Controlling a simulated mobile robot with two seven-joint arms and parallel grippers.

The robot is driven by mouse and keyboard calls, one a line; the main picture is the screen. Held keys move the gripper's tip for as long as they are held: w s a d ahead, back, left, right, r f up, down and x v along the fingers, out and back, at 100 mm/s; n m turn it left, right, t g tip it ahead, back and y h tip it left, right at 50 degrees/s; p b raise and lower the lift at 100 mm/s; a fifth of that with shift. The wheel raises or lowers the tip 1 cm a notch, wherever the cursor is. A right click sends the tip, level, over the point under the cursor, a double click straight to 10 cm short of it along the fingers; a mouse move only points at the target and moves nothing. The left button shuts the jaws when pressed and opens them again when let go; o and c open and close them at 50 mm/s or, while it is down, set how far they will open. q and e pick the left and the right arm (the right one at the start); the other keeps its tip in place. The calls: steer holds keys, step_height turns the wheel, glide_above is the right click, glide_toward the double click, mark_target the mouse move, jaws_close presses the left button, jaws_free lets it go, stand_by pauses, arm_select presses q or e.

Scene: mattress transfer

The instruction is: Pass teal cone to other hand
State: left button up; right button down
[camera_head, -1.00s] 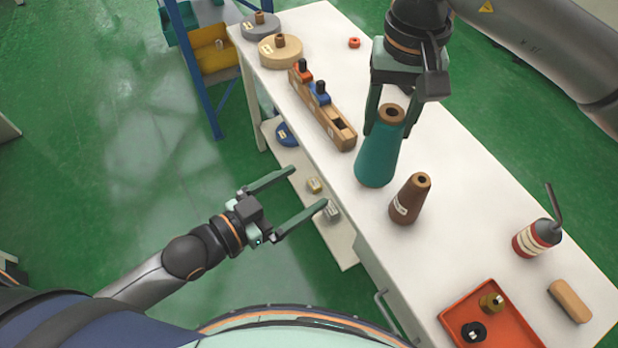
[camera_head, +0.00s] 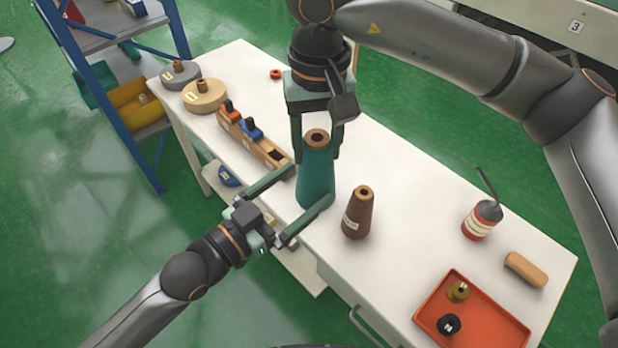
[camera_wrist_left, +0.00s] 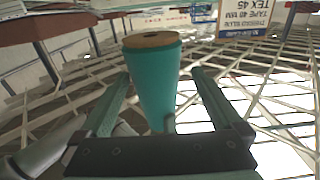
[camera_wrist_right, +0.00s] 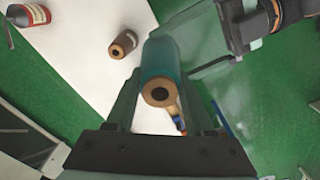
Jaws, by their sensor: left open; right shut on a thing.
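The teal cone (camera_head: 316,178) has a brown top with a hole. My right gripper (camera_head: 317,155) is shut on its upper part from above and holds it near the table's front edge. The cone also shows in the right wrist view (camera_wrist_right: 160,70), between that gripper's fingers. My left gripper (camera_head: 308,186) is open, its fingers reaching toward the lower part of the cone from the front left. In the left wrist view the cone (camera_wrist_left: 155,85) stands between and beyond the open fingers. I cannot tell whether they touch it.
A brown cone (camera_head: 358,212) stands on the white table (camera_head: 410,190) just right of the teal cone. A wooden rack (camera_head: 262,150) lies to the left. An orange tray (camera_head: 490,325), an oil can (camera_head: 482,220) and a wooden block (camera_head: 526,269) are at the right.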

arm_select(q)
steer(key=shift+x, duration=1.35)
steer(key=shift+c, duration=0.2)
steer(key=shift+w+a, duration=0.1)
steer(key=shift+a, duration=0.05)
steer(key=c, duration=1.5)
arm_select(e)
steer(key=shift+s, duration=0.1)
arm_select(q)
jaws_close()
arm_select(e)
steer(key=c, duration=0.6)
jaws_free()
steer(key=shift+d, duration=0.1)
steer(key=o, duration=0.4)
steer(key=shift+r, duration=0.1)
step_height(320, 180, up, 12)
